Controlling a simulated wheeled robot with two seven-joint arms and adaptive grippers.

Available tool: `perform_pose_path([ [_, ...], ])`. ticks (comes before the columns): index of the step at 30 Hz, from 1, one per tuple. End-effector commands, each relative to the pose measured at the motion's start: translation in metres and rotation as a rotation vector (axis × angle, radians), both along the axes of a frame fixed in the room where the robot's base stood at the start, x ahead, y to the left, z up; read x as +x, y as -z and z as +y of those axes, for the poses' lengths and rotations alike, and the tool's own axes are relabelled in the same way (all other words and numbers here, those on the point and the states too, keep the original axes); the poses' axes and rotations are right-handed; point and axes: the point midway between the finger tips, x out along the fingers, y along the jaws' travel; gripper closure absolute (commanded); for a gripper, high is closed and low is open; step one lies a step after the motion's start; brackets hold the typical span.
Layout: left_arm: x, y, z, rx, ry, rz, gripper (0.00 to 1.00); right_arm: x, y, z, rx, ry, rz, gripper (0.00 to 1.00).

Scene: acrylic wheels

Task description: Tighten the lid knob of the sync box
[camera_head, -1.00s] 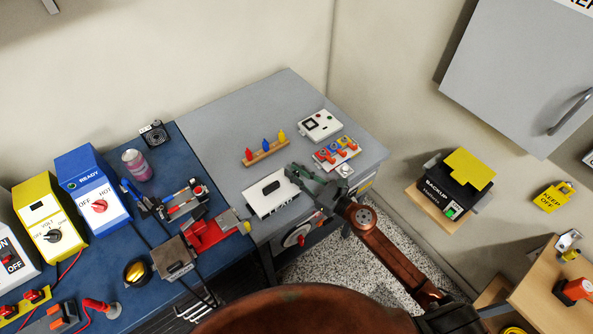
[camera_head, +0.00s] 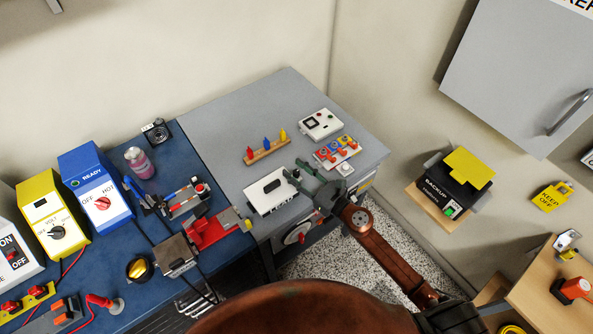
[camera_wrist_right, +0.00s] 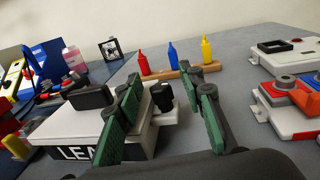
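A white box (camera_head: 262,198) with a dark handle on its lid stands near the front of the grey bench. In the right wrist view the white box (camera_wrist_right: 176,116) shows a dark label starting "LEA"; the word sync is not legible. A black knob (camera_wrist_right: 162,97) stands at its right end. My right gripper (camera_head: 297,172) is over that end of the box, fingers apart. In the right wrist view the open gripper (camera_wrist_right: 168,92) has the knob between its green-padded fingers, nearer the left one, with no clear contact. My left gripper is not in view.
Behind the box is a wooden rack (camera_head: 267,153) with red, blue and yellow pieces. To the right are a white panel with coloured levers (camera_head: 337,153) and a white device (camera_head: 321,125). A red vise (camera_head: 213,233) stands left. Grey bench (camera_head: 225,120) is clear at the back.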

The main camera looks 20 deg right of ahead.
Motion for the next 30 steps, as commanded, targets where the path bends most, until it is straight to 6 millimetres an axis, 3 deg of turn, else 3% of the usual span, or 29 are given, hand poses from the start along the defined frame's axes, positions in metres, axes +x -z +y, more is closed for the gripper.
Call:
perform_pose_path([
  [5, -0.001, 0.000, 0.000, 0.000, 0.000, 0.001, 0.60, -0.013, 0.001, -0.008, 0.002, 0.002, 0.002, 0.64],
  [18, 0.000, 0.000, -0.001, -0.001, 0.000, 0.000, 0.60, -0.087, 0.001, -0.050, 0.001, 0.003, 0.003, 0.64],
  [24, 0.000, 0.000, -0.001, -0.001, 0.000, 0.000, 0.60, -0.102, 0.000, -0.059, 0.001, 0.002, 0.000, 0.64],
  [30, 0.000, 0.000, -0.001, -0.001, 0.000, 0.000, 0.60, -0.105, 0.000, -0.060, 0.001, 0.000, 0.000, 0.64],
])
